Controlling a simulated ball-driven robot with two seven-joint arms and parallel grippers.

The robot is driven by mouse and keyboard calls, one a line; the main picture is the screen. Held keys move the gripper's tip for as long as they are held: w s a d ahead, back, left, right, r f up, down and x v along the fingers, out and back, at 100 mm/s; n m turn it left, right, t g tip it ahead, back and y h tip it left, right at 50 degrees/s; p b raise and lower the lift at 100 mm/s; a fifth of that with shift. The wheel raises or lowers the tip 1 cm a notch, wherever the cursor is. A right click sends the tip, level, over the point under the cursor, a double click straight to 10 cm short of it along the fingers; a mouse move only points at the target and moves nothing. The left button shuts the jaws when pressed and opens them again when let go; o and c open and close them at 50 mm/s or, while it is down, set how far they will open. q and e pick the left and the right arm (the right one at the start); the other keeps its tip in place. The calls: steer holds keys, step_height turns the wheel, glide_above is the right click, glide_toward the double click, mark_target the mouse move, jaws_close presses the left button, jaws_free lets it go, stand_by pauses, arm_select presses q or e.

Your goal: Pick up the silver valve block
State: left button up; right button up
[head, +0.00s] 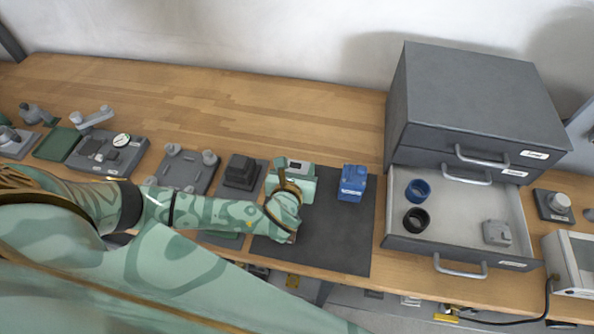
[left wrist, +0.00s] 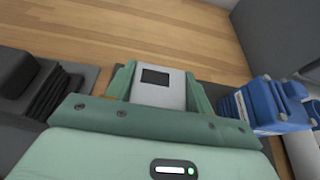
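My left gripper (head: 293,172) is at the back of the dark mat (head: 335,245), pointing down. In the left wrist view its two green fingers (left wrist: 159,88) lie flush against both sides of a pale silver-grey block (left wrist: 160,94) with a dark rectangular window. That block also shows in the head view (head: 299,168), partly hidden by the gripper; its underside is hidden. Another grey block (head: 497,232) lies in the open drawer at the right. I cannot tell from looks alone which is the silver valve block. My right gripper is not in view.
A blue block (head: 353,182) stands on the mat just right of my gripper. The open drawer (head: 455,255) holds a blue ring (head: 418,190) and a black ring (head: 416,219). Fixtures, including a dark block (head: 241,171), line the bench to the left. The wood behind is clear.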

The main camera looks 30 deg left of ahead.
arm_select(q)
steer(key=shift+c, duration=1.4)
